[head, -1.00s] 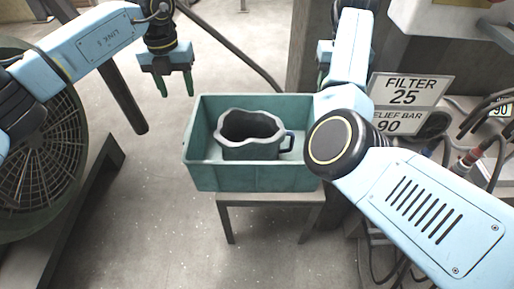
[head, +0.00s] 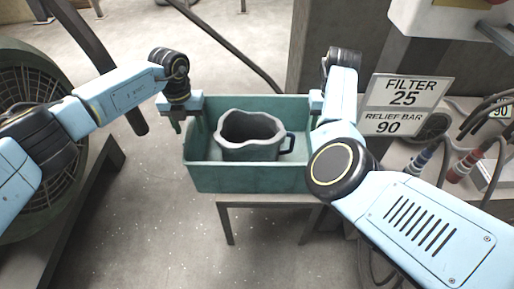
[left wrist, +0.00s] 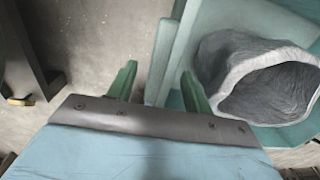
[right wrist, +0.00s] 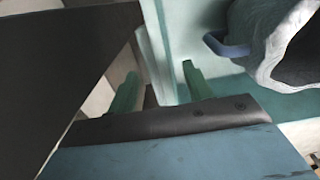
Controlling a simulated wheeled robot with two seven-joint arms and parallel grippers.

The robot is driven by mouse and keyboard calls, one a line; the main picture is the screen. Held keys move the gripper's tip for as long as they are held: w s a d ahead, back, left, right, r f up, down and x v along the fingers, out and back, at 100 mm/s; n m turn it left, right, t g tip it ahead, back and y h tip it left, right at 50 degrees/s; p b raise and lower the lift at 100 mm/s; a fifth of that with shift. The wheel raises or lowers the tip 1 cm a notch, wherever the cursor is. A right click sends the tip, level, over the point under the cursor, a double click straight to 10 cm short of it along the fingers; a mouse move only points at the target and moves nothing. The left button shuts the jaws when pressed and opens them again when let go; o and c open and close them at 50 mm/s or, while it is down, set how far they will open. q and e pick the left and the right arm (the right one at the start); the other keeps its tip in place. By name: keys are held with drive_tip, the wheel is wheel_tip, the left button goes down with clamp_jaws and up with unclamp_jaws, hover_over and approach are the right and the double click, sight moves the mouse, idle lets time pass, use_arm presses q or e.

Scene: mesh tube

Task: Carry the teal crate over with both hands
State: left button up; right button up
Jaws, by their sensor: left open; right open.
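The teal crate (head: 250,180) sits upright on a small stand in the head view. A grey wavy-rimmed pot with a dark blue handle (head: 250,135) stands inside it. My left gripper (head: 187,120) is open at the crate's left wall; in the left wrist view its green fingers (left wrist: 158,85) lie either side of the crate wall (left wrist: 166,55). My right gripper is at the crate's right side, its fingers mostly hidden behind my arm in the head view. In the right wrist view its open fingers (right wrist: 158,85) are either side of the crate's wall (right wrist: 152,40).
The stand (head: 270,203) under the crate is narrow. A large fan (head: 40,110) is at the left. At the right are a FILTER 25 sign (head: 408,90), pipes and hoses (head: 465,165). Open floor (head: 150,220) lies in front and to the left.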

use_arm(q)
drive_tip(key=shift+f, duration=0.35)
use_arm(e)
drive_tip(key=shift+f, duration=0.35)
use_arm(q)
drive_tip(key=shift+c, duration=0.2)
use_arm(e)
drive_tip(key=shift+c, duration=0.2)
use_arm(q)
clamp_jaws()
use_arm(e)
clamp_jaws()
use_arm(q)
drive_tip(key=shift+r, duration=0.1)
use_arm(e)
drive_tip(key=shift+r, duration=0.1)
